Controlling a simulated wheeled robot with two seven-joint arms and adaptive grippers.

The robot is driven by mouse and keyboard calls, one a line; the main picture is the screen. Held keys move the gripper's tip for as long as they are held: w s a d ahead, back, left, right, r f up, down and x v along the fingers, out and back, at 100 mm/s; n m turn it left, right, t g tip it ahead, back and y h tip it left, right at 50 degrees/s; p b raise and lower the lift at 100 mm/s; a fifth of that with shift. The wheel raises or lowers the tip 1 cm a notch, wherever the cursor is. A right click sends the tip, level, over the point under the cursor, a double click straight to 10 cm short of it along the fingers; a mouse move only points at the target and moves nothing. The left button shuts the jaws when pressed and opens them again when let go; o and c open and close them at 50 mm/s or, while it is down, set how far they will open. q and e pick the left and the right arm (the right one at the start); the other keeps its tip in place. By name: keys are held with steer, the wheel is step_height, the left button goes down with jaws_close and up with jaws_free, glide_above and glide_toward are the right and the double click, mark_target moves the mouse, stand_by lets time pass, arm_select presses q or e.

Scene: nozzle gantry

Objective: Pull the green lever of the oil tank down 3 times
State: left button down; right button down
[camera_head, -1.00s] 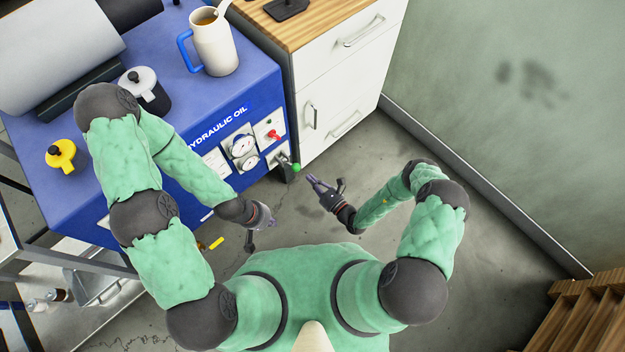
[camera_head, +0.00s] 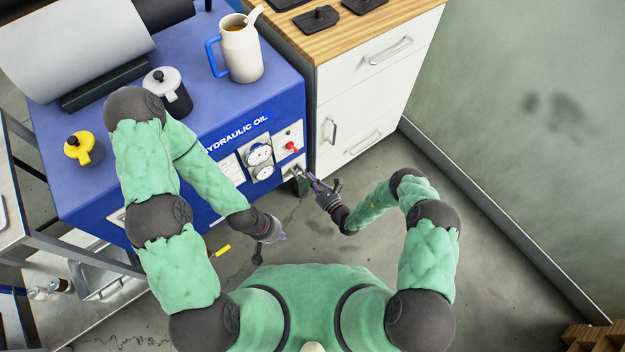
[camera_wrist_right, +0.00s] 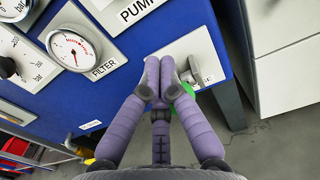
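The blue oil tank (camera_head: 262,108) with its "HYDRAULIC OIL" label stands at the upper left of the head view. Its lever sits low on the front right corner. The green knob (camera_wrist_right: 209,92) shows partly behind my fingers in the right wrist view, with the lever's grey pivot (camera_wrist_right: 192,70) beside the fingertips. In the head view my right gripper covers the knob. My left gripper (camera_head: 272,246) is open and empty, left of and below the lever.
A red switch (camera_head: 291,147) and gauges (camera_head: 259,154) sit above the lever on the tank front. A white drawer cabinet (camera_head: 370,95) stands close to its right. A pitcher (camera_head: 241,52) stands on the tank. Open floor (camera_head: 310,235) lies below the lever.

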steer(key=shift+s+d+f+b, duration=0.15)
steer(key=shift+f+b, duration=1.55)
steer(key=shift+f, duration=0.35)
steer(key=shift+f+b, duration=0.7)
steer(key=shift+f, duration=2.25)
steer(key=v, duration=1)
steer(key=shift+s+p, duration=0.2)
steer(key=shift+p, duration=0.25)
steer(key=shift+d, duration=0.1)
